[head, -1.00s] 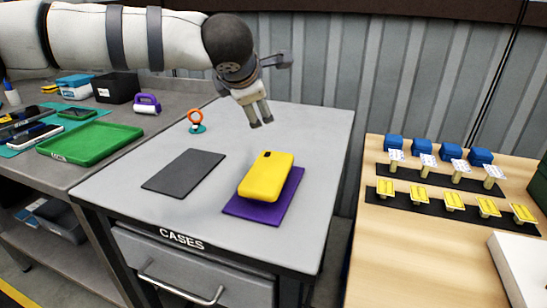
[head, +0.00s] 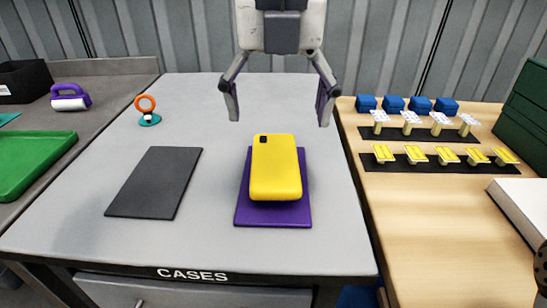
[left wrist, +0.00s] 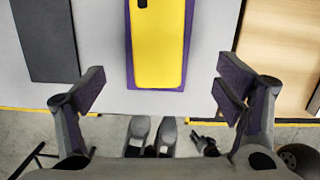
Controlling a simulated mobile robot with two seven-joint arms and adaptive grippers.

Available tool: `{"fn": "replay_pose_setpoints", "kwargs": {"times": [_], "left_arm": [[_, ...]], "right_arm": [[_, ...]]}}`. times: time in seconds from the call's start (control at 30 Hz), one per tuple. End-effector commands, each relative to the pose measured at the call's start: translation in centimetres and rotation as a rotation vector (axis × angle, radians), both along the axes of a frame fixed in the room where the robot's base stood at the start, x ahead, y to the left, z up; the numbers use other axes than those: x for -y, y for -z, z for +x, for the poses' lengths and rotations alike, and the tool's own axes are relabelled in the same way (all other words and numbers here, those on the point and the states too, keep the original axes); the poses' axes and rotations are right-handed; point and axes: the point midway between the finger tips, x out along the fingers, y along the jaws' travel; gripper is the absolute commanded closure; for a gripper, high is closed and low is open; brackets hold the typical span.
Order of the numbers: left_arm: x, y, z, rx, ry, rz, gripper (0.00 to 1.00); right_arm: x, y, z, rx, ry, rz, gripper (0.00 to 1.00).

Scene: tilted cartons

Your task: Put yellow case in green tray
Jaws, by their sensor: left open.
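The yellow case (head: 276,168) lies on a purple mat (head: 272,216) on the grey table, its dark camera cutout at the far end. It also shows in the left wrist view (left wrist: 158,45), between and beyond the fingers. My left gripper (head: 279,112) is open and empty, above the table and beyond the case in the head view. Its spread fingers show in the left wrist view (left wrist: 159,88). The green tray (head: 30,160) is at the left edge of the head view, partly cut off, and its visible part looks empty. My right gripper is not clearly seen.
A dark grey mat (head: 155,182) lies left of the case. A wooden table (head: 430,210) at right holds small yellow and blue parts. The grey table (head: 215,130) is otherwise clear.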

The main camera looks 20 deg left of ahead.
Motion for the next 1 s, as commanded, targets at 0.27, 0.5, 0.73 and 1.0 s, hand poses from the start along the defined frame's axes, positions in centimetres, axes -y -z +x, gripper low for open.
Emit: {"fn": "replay_pose_setpoints", "kwargs": {"times": [0.27,0.5,0.73,1.0], "left_arm": [[-0.3,4.1,0.7,-0.004,0.001,0.000,0.15],[-1.0,8.4,1.6,-0.007,0.002,0.000,0.15],[-1.0,8.5,1.7,0.001,0.002,0.000,0.15],[-1.0,8.5,1.7,0.001,0.002,0.001,0.66]], "right_arm": [[0.0,1.0,-0.9,-0.031,-0.001,0.001,0.60],[0.0,2.0,-1.8,-0.060,-0.002,0.000,0.60],[0.0,2.0,-1.8,-0.058,-0.003,0.000,0.60],[0.0,2.0,-1.8,-0.058,-0.003,0.000,0.60]]}}
